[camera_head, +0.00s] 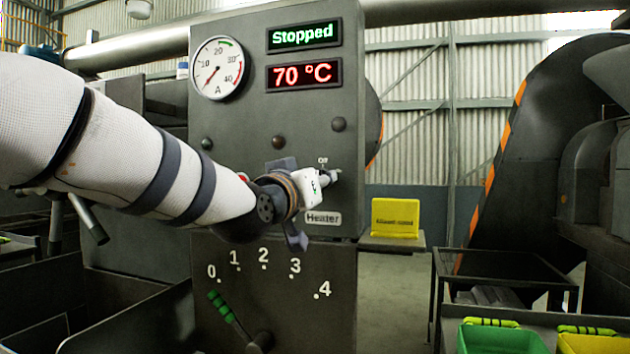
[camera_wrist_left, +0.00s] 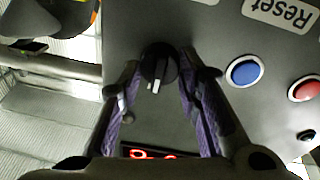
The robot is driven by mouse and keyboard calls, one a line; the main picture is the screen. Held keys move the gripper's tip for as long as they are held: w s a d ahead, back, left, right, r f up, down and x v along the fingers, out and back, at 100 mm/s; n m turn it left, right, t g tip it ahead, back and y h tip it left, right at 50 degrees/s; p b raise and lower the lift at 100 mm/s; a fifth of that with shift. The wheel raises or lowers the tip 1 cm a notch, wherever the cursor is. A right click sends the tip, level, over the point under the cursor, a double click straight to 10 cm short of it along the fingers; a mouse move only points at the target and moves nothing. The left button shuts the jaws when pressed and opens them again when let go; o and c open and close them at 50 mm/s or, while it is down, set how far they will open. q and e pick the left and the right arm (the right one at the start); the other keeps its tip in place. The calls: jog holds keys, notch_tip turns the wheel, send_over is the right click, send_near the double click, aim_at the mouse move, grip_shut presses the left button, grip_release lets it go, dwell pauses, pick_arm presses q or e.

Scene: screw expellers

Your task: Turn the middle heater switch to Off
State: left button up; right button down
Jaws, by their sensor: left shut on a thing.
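The heater switch (camera_wrist_left: 158,66) is a round black knob with a white mark, on a dark grey panel. In the left wrist view its mark points down the picture, towards a partly hidden red display (camera_wrist_left: 150,153). My left gripper (camera_wrist_left: 160,62) has its two fingers on either side of the knob and is shut on it. In the head view the left gripper (camera_head: 330,178) is at the panel's right edge, just below the "Off" label (camera_head: 322,160) and above the "Heater" label (camera_head: 323,218). It largely hides the knob there. My right gripper is not in view.
The panel (camera_head: 250,130) carries a gauge (camera_head: 217,68), a "Stopped" display (camera_head: 304,34) and a "70 °C" display (camera_head: 304,74). A green-handled lever (camera_head: 222,307) sits below. Blue (camera_wrist_left: 243,72) and red (camera_wrist_left: 305,89) buttons are near the knob. A yellow box (camera_head: 395,217) stands behind.

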pick_arm(q)
jog(key=o, duration=1.2)
jog(key=shift+w, duration=0.1)
jog(key=shift+c, duration=0.2)
jog(key=v, duration=1.2)
